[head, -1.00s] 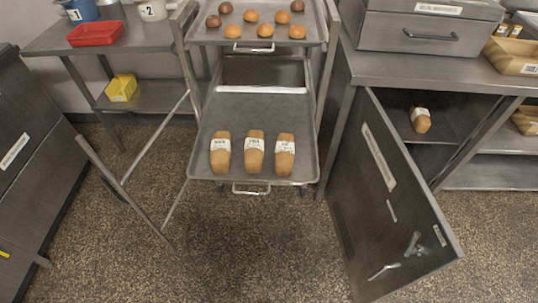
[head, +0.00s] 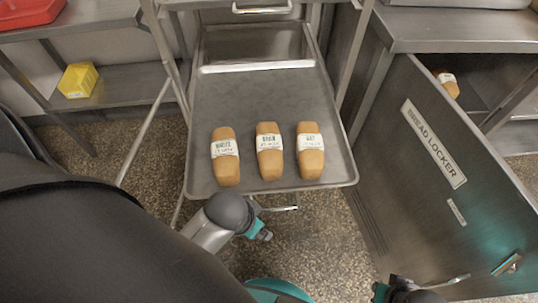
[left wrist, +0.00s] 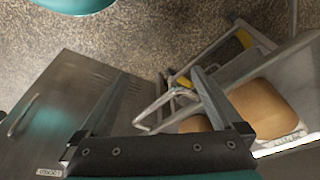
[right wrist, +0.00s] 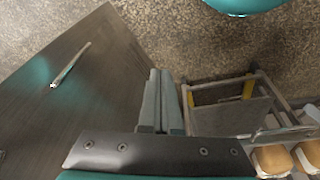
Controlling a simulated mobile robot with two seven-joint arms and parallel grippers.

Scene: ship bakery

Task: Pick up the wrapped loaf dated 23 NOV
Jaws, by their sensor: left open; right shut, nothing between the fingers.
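Three wrapped loaves lie side by side on the lower rack tray (head: 205,178) in the head view: left loaf (head: 226,170), middle loaf (head: 270,165) and right loaf (head: 311,164). Each has a white paper band; the dates are too small to read surely. A fourth banded loaf (head: 450,87) lies inside the bread locker, partly hidden by its door. In the left wrist view, my left gripper (left wrist: 158,75) is open and empty, with a loaf (left wrist: 264,108) to its right. My right gripper (right wrist: 160,75) is shut and empty, with loaves (right wrist: 272,158) at the lower right.
The open locker door (head: 440,190) stands to the right of the rack, with my right arm near its lower end. The tray above overhangs the back of the loaf tray. A yellow box (head: 78,80) sits on a shelf at left. Speckled floor shows in front of the rack.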

